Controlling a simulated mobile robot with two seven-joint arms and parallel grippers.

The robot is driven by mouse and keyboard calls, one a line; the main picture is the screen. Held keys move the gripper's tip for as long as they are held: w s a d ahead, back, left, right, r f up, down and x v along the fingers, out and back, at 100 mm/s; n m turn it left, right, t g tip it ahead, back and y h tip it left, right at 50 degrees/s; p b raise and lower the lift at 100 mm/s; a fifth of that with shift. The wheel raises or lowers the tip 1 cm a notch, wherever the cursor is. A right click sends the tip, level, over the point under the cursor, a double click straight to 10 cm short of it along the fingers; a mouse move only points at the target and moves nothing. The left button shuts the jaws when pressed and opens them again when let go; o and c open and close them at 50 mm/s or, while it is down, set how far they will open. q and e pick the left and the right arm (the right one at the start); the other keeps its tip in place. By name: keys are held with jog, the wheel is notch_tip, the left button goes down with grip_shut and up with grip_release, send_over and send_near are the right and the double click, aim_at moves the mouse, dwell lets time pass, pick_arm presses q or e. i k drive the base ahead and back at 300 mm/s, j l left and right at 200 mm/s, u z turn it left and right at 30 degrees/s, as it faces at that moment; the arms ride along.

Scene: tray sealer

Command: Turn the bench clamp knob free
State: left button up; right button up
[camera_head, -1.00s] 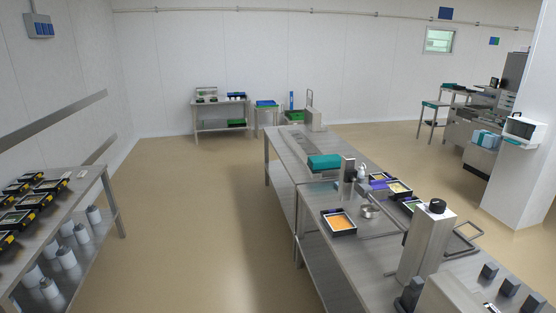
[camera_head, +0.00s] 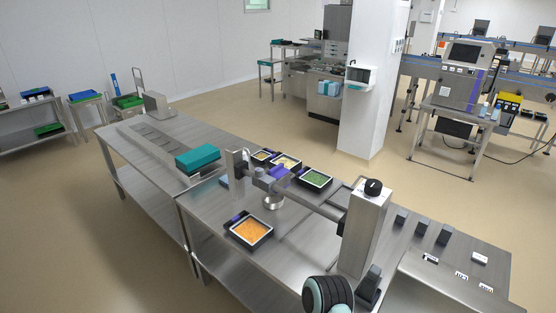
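A round black knob (camera_head: 374,187) sits on top of an upright steel post (camera_head: 364,230) on the steel bench (camera_head: 300,270). I cannot tell whether it is the bench clamp knob. A dark angled piece (camera_head: 369,284) stands at the foot of the post, partly cut off from clear view. A rounded black and teal part, which looks like my own arm, shows at the bottom edge near the post. Neither gripper's fingers are in view.
Trays with orange (camera_head: 250,231) and green (camera_head: 315,178) food lie left of the post. A teal box (camera_head: 198,160) stands farther back. Several dark blocks (camera_head: 422,226) stand on the right. A white pillar (camera_head: 372,100) rises behind the bench. Floor is open to the left.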

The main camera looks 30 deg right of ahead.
aim_at(259, 171)
jog(key=i+j+z, duration=0.3)
jog(key=i+z, duration=0.15)
jog(key=i+j+z, duration=0.35)
jog(key=z, duration=0.15)
